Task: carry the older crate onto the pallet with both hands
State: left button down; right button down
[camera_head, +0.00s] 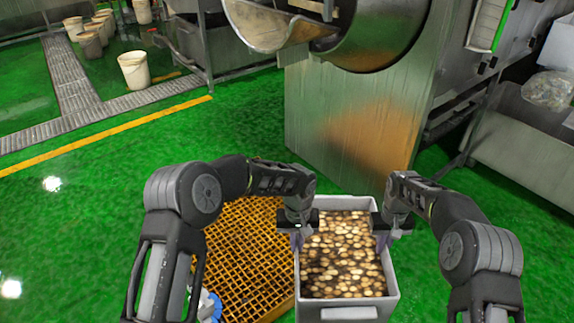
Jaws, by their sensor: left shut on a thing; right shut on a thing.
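A light grey crate (348,303) full of round, pale brown pieces is in front of me, right of the picture's middle. It is the only such crate I see; nothing shows its age. My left gripper (297,240) is shut on its left rim. My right gripper (382,241) is shut on its right rim. The crate looks level. The orange-yellow grid pallet (240,262) lies on the floor directly left of the crate, partly hidden by my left arm. The crate's left side borders or overlaps the pallet's right edge in the picture; I cannot tell its height.
A large steel drum machine (345,125) stands just beyond the crate. A steel trough (520,140) is at the right. White buckets (134,72) stand far left. A blue and white object (208,305) lies by the pallet's near left part. Green floor left of the pallet is clear.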

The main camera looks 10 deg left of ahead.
aim_at(261, 264)
jog(key=i+z, duration=0.1)
jog(key=i, duration=1.35)
jog(key=u, duration=1.35)
